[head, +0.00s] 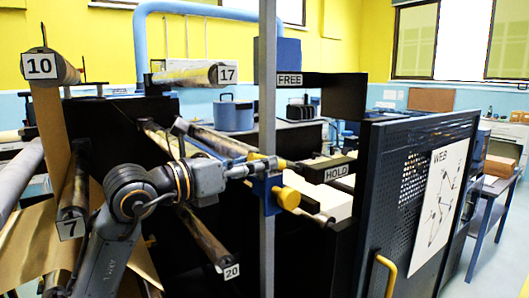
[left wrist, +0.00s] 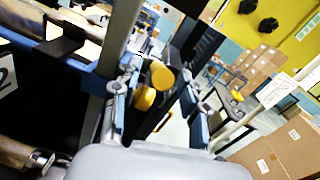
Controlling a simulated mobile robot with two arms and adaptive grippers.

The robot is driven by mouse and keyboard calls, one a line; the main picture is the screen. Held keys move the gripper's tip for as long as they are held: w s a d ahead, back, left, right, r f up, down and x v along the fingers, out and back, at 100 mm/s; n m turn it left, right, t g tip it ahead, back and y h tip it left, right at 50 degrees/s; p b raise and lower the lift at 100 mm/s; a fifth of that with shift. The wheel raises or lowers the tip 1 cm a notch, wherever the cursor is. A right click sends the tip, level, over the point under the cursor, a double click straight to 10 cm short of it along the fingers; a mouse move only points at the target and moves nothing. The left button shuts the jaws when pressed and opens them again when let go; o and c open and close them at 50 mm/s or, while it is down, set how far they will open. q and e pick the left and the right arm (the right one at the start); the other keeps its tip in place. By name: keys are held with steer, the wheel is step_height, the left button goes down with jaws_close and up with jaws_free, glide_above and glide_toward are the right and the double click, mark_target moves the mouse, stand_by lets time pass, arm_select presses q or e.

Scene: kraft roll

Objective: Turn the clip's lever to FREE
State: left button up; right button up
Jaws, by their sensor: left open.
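The blue clip (head: 268,188) sits on a grey upright post (head: 267,90) in the head view. A yellow knob (head: 288,198) sticks out from it, low and to the right, toward the HOLD plate (head: 335,172) side. The FREE plate (head: 290,80) is well above. My left gripper (head: 272,165) reaches in from the left, right at the clip. In the left wrist view, it is open (left wrist: 158,82), with a finger on either side of the yellow knobs (left wrist: 145,98). I cannot tell whether the fingers touch them. The lever's exact outline is partly hidden by the gripper.
Rollers marked 10 (head: 50,66), 17 (head: 195,75), 7 (head: 72,195) and 20 (head: 210,240) surround my arm. A dark perforated door (head: 415,190) with a yellow handle (head: 385,275) stands at right. Cardboard boxes (left wrist: 285,150) show beyond in the wrist view.

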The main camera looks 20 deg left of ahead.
arm_select(q)
steer(key=shift+x, duration=1.1)
jaws_close()
